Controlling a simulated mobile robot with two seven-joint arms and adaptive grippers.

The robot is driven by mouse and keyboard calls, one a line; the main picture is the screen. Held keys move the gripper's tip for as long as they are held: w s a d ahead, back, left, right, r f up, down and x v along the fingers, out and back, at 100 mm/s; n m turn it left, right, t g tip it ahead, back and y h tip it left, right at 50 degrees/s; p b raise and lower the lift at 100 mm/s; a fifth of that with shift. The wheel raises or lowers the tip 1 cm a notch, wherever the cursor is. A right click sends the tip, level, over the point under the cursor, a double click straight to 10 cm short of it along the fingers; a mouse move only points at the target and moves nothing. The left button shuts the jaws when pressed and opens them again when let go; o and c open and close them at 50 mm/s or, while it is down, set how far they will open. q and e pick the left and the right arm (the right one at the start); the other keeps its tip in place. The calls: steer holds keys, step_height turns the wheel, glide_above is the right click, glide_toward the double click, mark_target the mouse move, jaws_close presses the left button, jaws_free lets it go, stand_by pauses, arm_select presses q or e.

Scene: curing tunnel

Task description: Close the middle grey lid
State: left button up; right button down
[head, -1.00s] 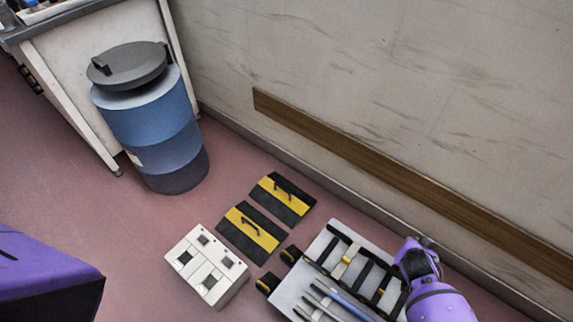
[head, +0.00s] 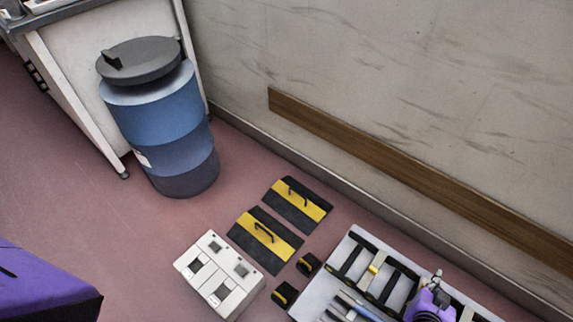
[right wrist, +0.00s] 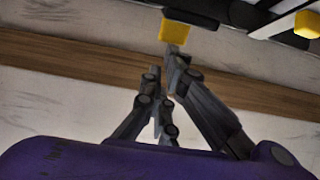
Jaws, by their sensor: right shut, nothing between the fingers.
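A dark grey round lid (head: 138,61) with a small raised grip lies over the top of a blue drum (head: 165,120) at the upper left of the head view. It is the only grey lid I can make out, and I cannot tell whether it is the middle one. My right gripper (head: 437,278) is low at the right of the head view, over a pale tray and far from that lid. In the right wrist view my right gripper (right wrist: 170,65) is shut and empty, its tips just below a yellow block (right wrist: 175,31). My left gripper is not in view.
The pale tray (head: 352,245) holds black bars and rods. Two black-and-yellow handled panels (head: 264,240) and a white box with switches (head: 218,275) lie on the pink floor. A white bench (head: 95,75) stands beside the drum. A wall with a wooden rail (head: 380,160) runs behind.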

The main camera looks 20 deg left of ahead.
steer(key=s+f+b, duration=0.1)
steer(key=s, duration=0.1)
steer(key=s+a+f+b, duration=0.1)
steer(key=f, duration=0.1)
steer(key=shift+s+f, duration=0.3)
steer(key=shift+s, duration=0.05)
steer(key=shift+s+a+f+b, duration=0.25)
steer(key=shift+s+f+b, duration=0.45)
steer(key=shift+f, duration=0.45)
steer(key=shift+s+r+p, duration=0.1)
steer(key=shift+r+p, duration=0.65)
steer(key=shift+r, duration=0.05)
